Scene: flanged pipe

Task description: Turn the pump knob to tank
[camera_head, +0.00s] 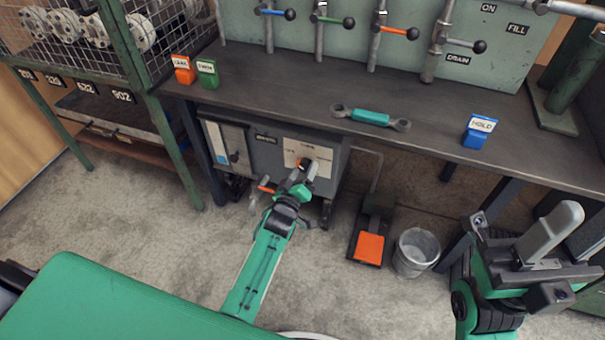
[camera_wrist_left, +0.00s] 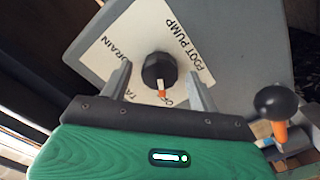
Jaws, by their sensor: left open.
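The pump knob (camera_wrist_left: 154,70) is black and round, with an orange-tipped white pointer, on a white label plate (camera_wrist_left: 111,50) in the left wrist view. Its pointer is at the OFF mark. FOOT PUMP and DRAIN are readable; the word starting with TA is partly hidden by a finger. In the head view the knob (camera_head: 303,162) is on the front of the grey pump box (camera_head: 265,155) under the bench, partly covered by my gripper. My left gripper (camera_head: 302,178) is open, its fingers on either side of the knob; contact cannot be told. My right gripper (camera_head: 520,240) is away at the right.
An orange-stemmed lever with a black ball (camera_wrist_left: 275,103) sticks out close to my left gripper. An orange foot pedal (camera_head: 369,247) and a bucket (camera_head: 416,251) stand on the floor to the right. The bench top (camera_head: 290,85) overhangs the box; a green rack (camera_head: 165,125) stands left.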

